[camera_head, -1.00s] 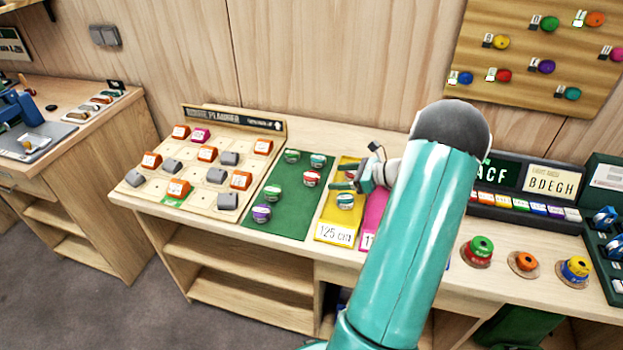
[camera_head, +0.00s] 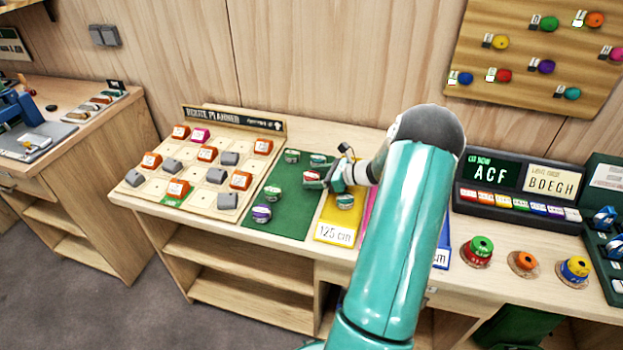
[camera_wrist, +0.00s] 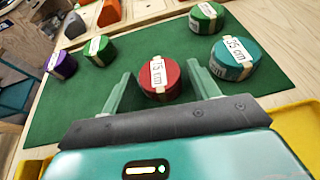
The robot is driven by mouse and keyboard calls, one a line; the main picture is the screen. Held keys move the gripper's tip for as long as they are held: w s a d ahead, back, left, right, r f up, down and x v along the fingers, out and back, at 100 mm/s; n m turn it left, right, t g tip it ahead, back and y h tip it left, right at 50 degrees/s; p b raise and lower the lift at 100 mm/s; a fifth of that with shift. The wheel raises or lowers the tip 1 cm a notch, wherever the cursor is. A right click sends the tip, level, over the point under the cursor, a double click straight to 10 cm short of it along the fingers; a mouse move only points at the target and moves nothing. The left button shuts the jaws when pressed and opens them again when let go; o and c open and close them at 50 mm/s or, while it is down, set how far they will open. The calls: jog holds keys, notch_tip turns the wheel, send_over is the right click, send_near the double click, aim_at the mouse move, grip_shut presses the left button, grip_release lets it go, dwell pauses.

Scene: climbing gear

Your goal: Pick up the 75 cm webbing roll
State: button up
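The red webbing roll, whose label appears to read 75 cm (camera_wrist: 160,84), sits on the green mat (camera_wrist: 85,112). In the head view, the red roll (camera_head: 311,175) is partly covered by my gripper (camera_head: 322,182). In the wrist view, my gripper (camera_wrist: 158,72) is open, with one finger on each side of the red roll. Gaps show between the fingers and the roll. I cannot tell how far down the fingers reach.
A teal roll labelled about 35 cm (camera_wrist: 234,58) stands close to the right finger. Green rolls (camera_wrist: 101,50) and a purple roll (camera_wrist: 61,64) share the mat. The yellow mat (camera_head: 332,228) lies to its right. A board with blocks (camera_head: 205,168) stands at left.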

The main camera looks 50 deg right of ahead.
jog(key=c, duration=0.8)
jog(key=shift+r, duration=0.1)
